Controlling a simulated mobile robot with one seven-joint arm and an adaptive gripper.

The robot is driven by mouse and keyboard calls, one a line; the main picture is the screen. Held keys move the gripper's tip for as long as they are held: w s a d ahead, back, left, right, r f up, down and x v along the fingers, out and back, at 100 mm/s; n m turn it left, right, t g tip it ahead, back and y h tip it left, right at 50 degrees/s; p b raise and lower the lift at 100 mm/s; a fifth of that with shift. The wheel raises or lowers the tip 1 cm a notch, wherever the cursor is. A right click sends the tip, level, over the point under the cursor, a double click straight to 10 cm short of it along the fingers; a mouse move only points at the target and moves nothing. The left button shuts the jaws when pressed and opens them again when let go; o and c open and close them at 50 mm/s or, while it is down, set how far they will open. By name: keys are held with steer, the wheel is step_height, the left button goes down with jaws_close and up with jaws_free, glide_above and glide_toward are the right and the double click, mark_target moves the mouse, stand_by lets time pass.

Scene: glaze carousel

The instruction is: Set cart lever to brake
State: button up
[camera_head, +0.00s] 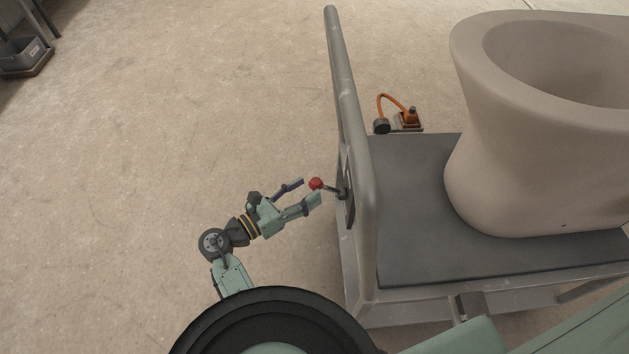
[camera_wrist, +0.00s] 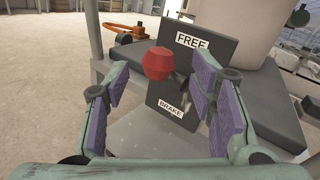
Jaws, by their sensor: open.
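The cart lever has a red knob (camera_head: 316,184) on a short dark stem that comes out of a dark plate (camera_head: 349,190) on the cart's handle end. In the wrist view the red knob (camera_wrist: 158,63) sits near the white FREE label (camera_wrist: 193,41), above the BRAKE label (camera_wrist: 171,108). My gripper (camera_head: 309,191) is open, with its fingers on either side of the knob in the head view. In the wrist view the purple-padded fingers (camera_wrist: 160,103) stand apart, with the knob ahead between them. I cannot tell whether either finger touches it.
The grey cart (camera_head: 408,206) carries a large beige clay vessel (camera_head: 500,170). Its tubular handle (camera_head: 345,90) rises beside the lever. An orange-handled device (camera_head: 405,115) is on the floor behind the cart. The floor left of the cart is clear. A grey bin (camera_head: 22,55) stands far left.

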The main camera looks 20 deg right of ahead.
mark_target(315, 183)
steer(key=shift+x, duration=2.05)
steer(key=shift+c, duration=0.3)
jaws_close()
